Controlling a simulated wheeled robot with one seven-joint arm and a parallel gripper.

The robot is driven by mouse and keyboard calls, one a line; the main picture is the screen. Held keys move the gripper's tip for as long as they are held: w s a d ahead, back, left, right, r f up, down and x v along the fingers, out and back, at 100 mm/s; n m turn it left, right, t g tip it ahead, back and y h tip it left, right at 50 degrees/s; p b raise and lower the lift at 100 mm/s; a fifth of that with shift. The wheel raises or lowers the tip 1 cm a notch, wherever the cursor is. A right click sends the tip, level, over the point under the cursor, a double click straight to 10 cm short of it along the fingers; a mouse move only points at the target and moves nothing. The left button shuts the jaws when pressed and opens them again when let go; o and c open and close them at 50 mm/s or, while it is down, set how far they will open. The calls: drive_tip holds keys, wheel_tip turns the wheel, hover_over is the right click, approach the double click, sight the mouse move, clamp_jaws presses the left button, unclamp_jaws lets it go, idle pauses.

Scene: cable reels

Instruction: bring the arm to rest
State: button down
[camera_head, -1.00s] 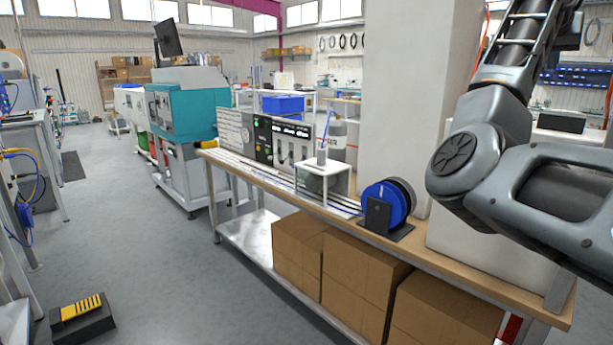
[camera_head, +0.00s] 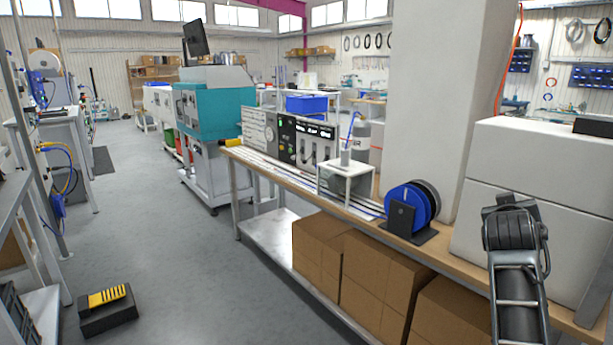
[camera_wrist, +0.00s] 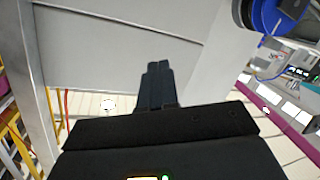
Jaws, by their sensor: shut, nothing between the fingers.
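My gripper (camera_wrist: 158,72) shows in the wrist view as two dark fingers pressed together, with nothing between them. The fingers stand in front of a pale grey panel and do not visibly touch anything. In the head view my arm (camera_head: 515,270) rises at the lower right, in front of the bench and the white cabinet. I cannot make out the fingers in the head view.
A blue cable reel (camera_head: 405,208) stands on the long wooden bench (camera_head: 455,262), near a small white stand (camera_head: 347,180). Cardboard boxes (camera_head: 370,275) sit below. A white cabinet (camera_head: 545,190) is at right. A black-and-yellow block (camera_head: 108,310) lies on open floor at left.

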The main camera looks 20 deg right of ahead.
drive_tip(key=s+a+f+n+t+y, duration=0.3)
drive_tip(key=s+a+f+y, duration=0.1)
drive_tip(key=s+a+f, duration=0.6)
drive_tip(key=s+a+f+n+t+y, duration=0.35)
drive_tip(key=s+a+f, duration=0.4)
drive_tip(key=a, duration=0.45)
drive_tip(key=s+a+n+y, duration=0.1)
drive_tip(key=s+a+y, duration=0.2)
drive_tip(key=s+a, duration=0.9)
drive_tip(key=s+a+r+y, duration=0.1)
drive_tip(key=s+a+r, duration=0.1)
drive_tip(key=s, duration=0.4)
drive_tip(key=s+a+r+m+y, duration=0.1)
drive_tip(key=s+a+r, duration=0.2)
drive_tip(key=s, duration=0.4)
drive_tip(key=shift+s+a+r+g+y, duration=0.15)
drive_tip(key=shift+r+g+y, duration=0.2)
drive_tip(key=shift+m, duration=0.25)
